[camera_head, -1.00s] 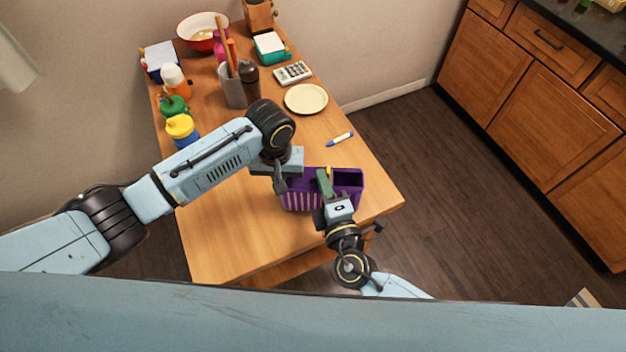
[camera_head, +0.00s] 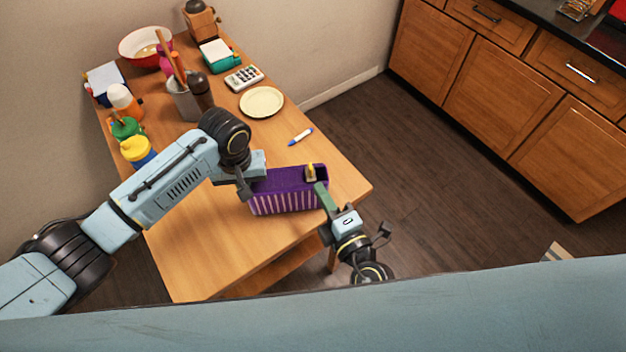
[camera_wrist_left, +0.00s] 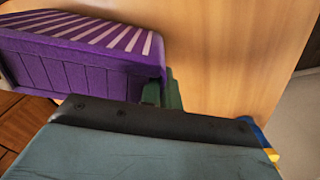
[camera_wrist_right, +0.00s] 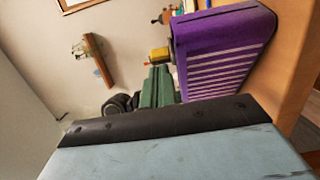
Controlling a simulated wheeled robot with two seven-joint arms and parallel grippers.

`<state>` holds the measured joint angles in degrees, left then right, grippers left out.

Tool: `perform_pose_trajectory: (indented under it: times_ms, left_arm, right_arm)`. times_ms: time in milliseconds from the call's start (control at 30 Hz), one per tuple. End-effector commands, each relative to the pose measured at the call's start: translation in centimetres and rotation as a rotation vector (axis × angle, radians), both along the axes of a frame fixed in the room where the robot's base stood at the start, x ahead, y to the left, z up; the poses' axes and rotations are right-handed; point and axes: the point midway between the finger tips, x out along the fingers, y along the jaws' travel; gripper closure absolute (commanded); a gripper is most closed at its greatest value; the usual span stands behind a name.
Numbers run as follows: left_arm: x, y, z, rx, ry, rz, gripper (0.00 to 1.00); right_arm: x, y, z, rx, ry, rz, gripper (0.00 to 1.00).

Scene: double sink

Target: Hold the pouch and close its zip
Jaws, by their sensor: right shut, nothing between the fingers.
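A purple pouch (camera_head: 284,200) with pale stripes stands on the table's near part. Its top looks drawn together along most of its length. A yellow zip pull (camera_head: 310,173) is at its right end; it also shows in the right wrist view (camera_wrist_right: 160,54). My left gripper (camera_head: 247,184) is at the pouch's left end, its fingers (camera_wrist_left: 165,92) partly hidden but seemingly closed on that end. My right gripper (camera_head: 321,190) is shut and empty beside the right end, just below the yellow pull. Whether it touches the pull or pouch I cannot tell.
The wooden table (camera_head: 195,255) is clear in front of the pouch. Behind it lie a marker (camera_head: 301,136), a plate (camera_head: 262,102) and a calculator (camera_head: 244,78). A yellow-lidded cup (camera_head: 137,150) stands behind my left arm. The table's right edge is close to my right gripper.

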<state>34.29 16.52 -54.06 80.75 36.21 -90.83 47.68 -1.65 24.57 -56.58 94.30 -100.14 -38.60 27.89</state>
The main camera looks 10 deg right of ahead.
Motion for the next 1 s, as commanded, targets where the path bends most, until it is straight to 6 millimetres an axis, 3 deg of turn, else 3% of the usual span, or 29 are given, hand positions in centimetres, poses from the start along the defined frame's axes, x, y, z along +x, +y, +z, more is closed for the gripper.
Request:
perform_pose_trajectory:
  times_ms: [100, 300, 667, 700, 867, 1000]
  left_arm:
    - [-0.1, -0.1, -0.1, 0.0, 0.001, -0.002, 1.0]
    - [-0.1, -0.2, 0.0, -0.003, 0.001, -0.004, 1.0]
    - [-0.1, -0.3, 0.0, -0.005, 0.001, -0.005, 1.0]
    - [-0.1, -0.3, 0.0, -0.005, 0.001, -0.005, 0.92]
    - [-0.1, -0.3, 0.0, -0.005, 0.001, -0.005, 0.71]
    - [-0.1, -0.3, 0.0, -0.005, 0.001, -0.004, 0.71]
  right_arm:
    - [-2.4, -0.7, 0.0, 0.0, 0.002, 0.005, 1.0]
    - [-4.8, -1.5, 0.0, 0.002, 0.002, 0.007, 1.0]
    - [-5.4, -1.6, 0.1, 0.004, 0.001, 0.008, 1.0]
    - [-5.4, -1.6, 0.1, 0.004, 0.001, 0.008, 1.0]
    - [-5.4, -1.6, 0.1, 0.004, 0.001, 0.008, 1.0]
    - [-5.4, -1.6, 0.1, 0.004, 0.001, 0.008, 1.0]
